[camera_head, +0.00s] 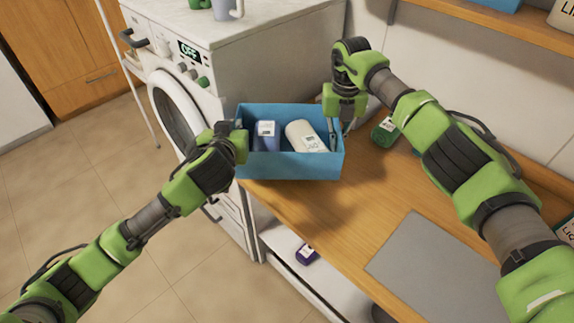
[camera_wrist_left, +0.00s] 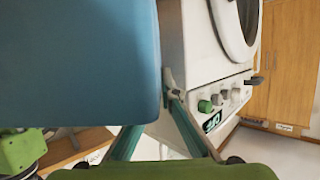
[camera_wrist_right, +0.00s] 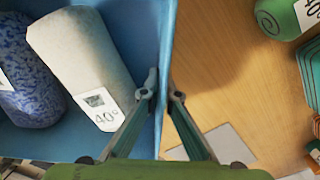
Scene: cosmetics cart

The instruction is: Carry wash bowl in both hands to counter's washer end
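The wash bowl (camera_head: 290,168) is a blue rectangular tub at the washer end of the wooden counter. I cannot tell if it rests on the counter or hangs just above. Inside lie a speckled blue bundle (camera_wrist_right: 28,75) and a white bundle (camera_wrist_right: 80,62) labelled 40°. My left gripper (camera_head: 240,138) is at the bowl's left wall, one finger outside and the other partly hidden behind the bowl in the left wrist view (camera_wrist_left: 160,95). My right gripper (camera_head: 335,138) pinches the right wall, one finger inside and one outside, as the right wrist view shows (camera_wrist_right: 162,92).
The white washer (camera_head: 260,60) stands beyond the counter, its round door facing left. A green rolled item (camera_head: 385,132) lies right of the bowl. A grey mat (camera_head: 440,265) lies on the nearer counter (camera_head: 320,220). A purple item (camera_head: 306,254) lies on the lower shelf.

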